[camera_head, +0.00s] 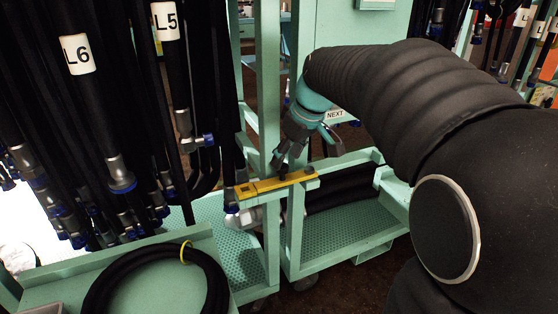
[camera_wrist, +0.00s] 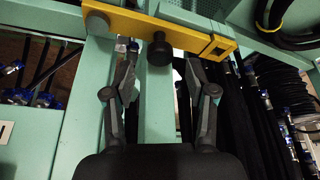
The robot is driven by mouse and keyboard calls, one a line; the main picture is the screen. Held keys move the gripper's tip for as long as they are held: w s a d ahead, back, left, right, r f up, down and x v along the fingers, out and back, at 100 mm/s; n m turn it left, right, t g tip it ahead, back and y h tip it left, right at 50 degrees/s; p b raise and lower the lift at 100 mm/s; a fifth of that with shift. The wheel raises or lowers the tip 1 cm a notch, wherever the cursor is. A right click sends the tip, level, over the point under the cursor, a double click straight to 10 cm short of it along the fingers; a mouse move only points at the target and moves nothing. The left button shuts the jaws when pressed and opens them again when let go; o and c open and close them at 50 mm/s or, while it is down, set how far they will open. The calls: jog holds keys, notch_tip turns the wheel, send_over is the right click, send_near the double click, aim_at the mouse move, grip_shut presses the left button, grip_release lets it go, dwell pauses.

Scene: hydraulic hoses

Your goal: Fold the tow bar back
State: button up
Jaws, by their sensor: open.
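The yellow tow bar (camera_head: 258,188) lies roughly level across the gap between two green carts in the head view. It crosses the top of the wrist view (camera_wrist: 204,40), tilted in the picture. A black knob (camera_wrist: 160,47) stands out from the middle of the bar. My gripper (camera_head: 298,158) is just above the bar in the head view. In the wrist view its two fingers are spread, with the knob between and beyond the fingertips (camera_wrist: 160,68). The gripper is open and empty; I cannot tell whether a fingertip touches the bar.
The left cart (camera_head: 212,207) carries hanging black hoses with metal and blue ends, labelled L5 and L6. A coiled hose (camera_head: 208,262) lies at its front. The right cart's perforated tray (camera_head: 340,228) holds thick black hoses. Green uprights (camera_head: 267,90) stand close beside my gripper.

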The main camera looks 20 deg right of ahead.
aim_at(284, 166)
jog(key=shift+x, duration=1.5)
grip_shut()
